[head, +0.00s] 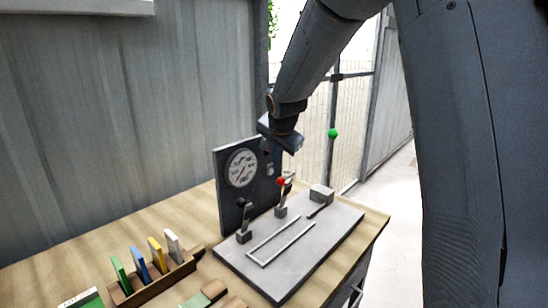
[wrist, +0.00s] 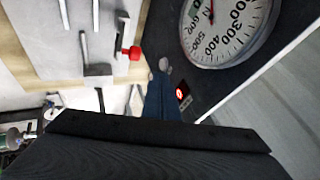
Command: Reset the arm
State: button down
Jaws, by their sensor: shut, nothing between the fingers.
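My gripper (head: 290,143) hangs beside the right edge of an upright dark panel (head: 228,196), above the grey base plate (head: 290,260). In the wrist view its narrow dark fingers (wrist: 160,92) are together, with nothing between them. A red-knobbed lever (head: 281,182) stands on the plate below my gripper; its red knob (wrist: 134,53) shows left of the fingers in the wrist view, apart from them. A black-knobbed lever (head: 244,212) stands further left. A green ball (head: 333,133) shows right of my gripper; its support is unclear.
The panel carries a round gauge (head: 242,168), also large in the wrist view (wrist: 225,30), and a small lit red display (wrist: 182,92). A grey block (head: 321,193) sits on the plate. A wooden rack (head: 155,279) with coloured cards stands left on the wooden bench (head: 120,242).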

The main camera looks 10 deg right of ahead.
jog(key=s+d+f+n+g, duration=0.1)
jog(key=s+f+n+g, duration=0.2)
jog(key=s, duration=1.4)
jog(key=s+f+n+g, duration=0.3)
jog(key=s+f+n, duration=0.3)
jog(key=s, duration=1.1)
notch_tip(320, 180, down, 4)
jog(key=shift+s+d+f+n+y, duration=0.1)
jog(key=shift+s+d+n+y, duration=0.05)
jog(key=shift+d+n+y, duration=0.2)
